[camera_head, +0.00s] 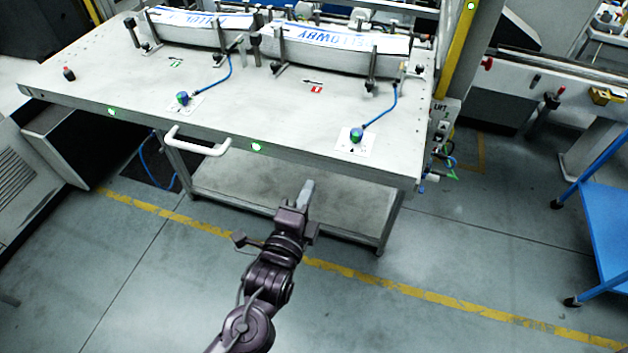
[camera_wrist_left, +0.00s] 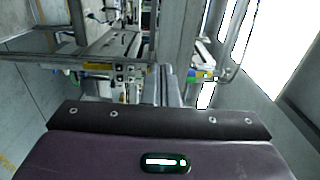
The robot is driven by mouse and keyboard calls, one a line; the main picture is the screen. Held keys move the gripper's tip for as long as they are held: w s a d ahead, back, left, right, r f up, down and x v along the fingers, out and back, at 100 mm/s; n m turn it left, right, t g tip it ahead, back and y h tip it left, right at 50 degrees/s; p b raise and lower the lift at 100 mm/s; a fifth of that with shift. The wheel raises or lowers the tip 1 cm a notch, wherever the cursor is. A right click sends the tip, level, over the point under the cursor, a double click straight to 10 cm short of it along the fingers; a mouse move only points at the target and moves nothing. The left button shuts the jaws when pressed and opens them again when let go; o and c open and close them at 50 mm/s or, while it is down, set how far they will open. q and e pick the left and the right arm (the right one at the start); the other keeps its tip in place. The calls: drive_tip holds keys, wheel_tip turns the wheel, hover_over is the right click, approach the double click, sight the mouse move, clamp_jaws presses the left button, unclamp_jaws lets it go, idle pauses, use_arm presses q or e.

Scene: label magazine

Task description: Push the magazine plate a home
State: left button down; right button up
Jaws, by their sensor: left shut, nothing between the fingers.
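The magazine plate (camera_head: 265,105) is a large grey steel top with a white handle (camera_head: 196,141) and green lights along its front edge. Two stacks of printed labels (camera_head: 345,45) stand at its back between metal posts. My left gripper (camera_head: 309,186) is in front of the plate's front edge, right of the handle, and appears apart from it. Its fingers are shut and empty. In the left wrist view the shut fingers (camera_wrist_left: 168,88) point toward the machine. My right gripper is not in view.
Blue-green knobs (camera_head: 356,135) with blue hoses sit on the plate. A lower shelf (camera_head: 290,195) lies beneath it. A switch box marked LIFT (camera_head: 442,120) is at its right corner. A blue cart (camera_head: 608,225) stands at the right. The floor in front is clear.

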sight(319, 168)
use_arm(q)
drive_tip(key=shift+b+x, duration=0.85)
drive_tip(key=shift+x, duration=1.2)
